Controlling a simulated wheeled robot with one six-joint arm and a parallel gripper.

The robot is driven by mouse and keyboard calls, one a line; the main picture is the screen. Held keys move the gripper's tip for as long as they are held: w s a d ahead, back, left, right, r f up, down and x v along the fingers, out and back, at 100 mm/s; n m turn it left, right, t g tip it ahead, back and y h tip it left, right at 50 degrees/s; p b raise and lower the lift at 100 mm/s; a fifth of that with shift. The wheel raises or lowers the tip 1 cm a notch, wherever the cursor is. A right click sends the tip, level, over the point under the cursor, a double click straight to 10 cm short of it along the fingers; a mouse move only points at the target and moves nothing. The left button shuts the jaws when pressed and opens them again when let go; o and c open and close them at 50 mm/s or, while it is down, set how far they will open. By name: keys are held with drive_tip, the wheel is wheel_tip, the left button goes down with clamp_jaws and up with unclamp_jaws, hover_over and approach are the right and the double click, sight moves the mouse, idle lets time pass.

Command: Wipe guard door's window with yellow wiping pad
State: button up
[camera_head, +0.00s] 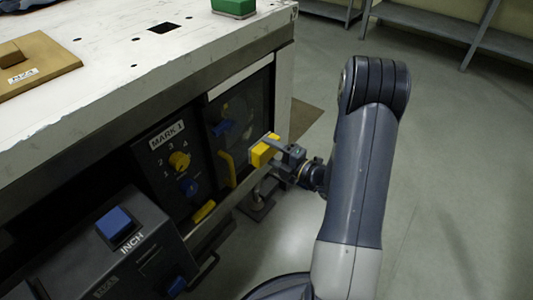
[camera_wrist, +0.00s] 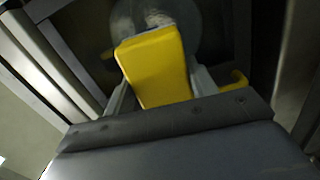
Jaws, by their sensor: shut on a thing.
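My gripper (camera_head: 283,152) is shut on the yellow wiping pad (camera_head: 264,150), holding it at the guard door's window (camera_head: 241,112) under the tabletop. In the wrist view the yellow wiping pad (camera_wrist: 157,68) fills the middle, between the fingers, its far edge at the dark window. A pale, hazy round patch (camera_wrist: 190,22) shows on the window behind it. I cannot tell whether the pad touches the window. The guard door has a yellow handle (camera_head: 227,169) to the left of the pad; a yellow part also shows at the right in the wrist view (camera_wrist: 234,80).
A box with a blue "INCH" button (camera_head: 114,223) juts out at the lower left. The white tabletop (camera_head: 110,75) overhangs the door. Open floor lies to the right.

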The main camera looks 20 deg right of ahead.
sight(241, 135)
drive_tip(key=shift+b+x, duration=0.35)
drive_tip(key=shift+x, duration=2.4)
drive_tip(key=shift+x, duration=1)
